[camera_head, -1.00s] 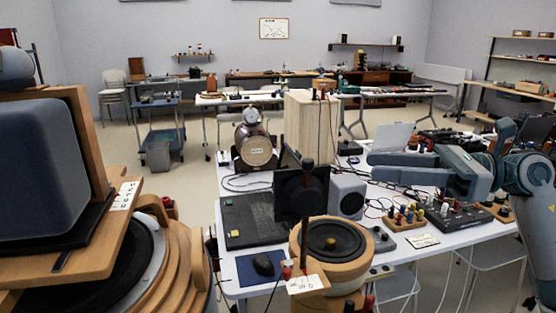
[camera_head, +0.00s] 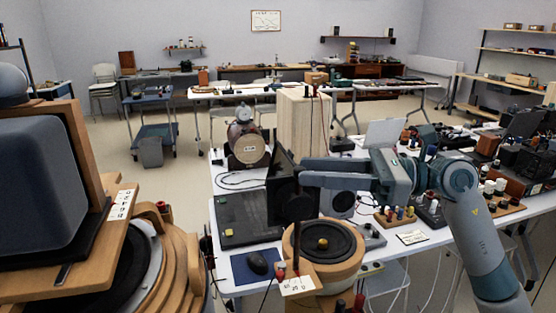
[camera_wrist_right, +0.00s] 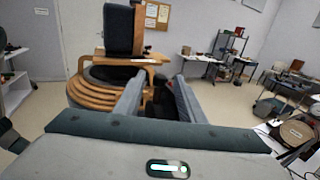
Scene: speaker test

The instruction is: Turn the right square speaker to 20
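The numbers are too small to read. My right gripper (camera_head: 303,172) comes in from the right, and its fingertips overlap the speaker's right side. In the right wrist view the fingers (camera_wrist_right: 157,94) are apart, with something dark between or beyond them. I cannot tell whether they touch it. A large grey square speaker (camera_head: 38,190) in a wooden frame fills the left. My left gripper is not in view.
A small grey speaker (camera_head: 343,203) stands just behind my right fingers. A tall wooden box (camera_head: 303,122) and a round brown device (camera_head: 247,148) stand farther back. Knobbed blocks (camera_head: 395,216) are to the right.

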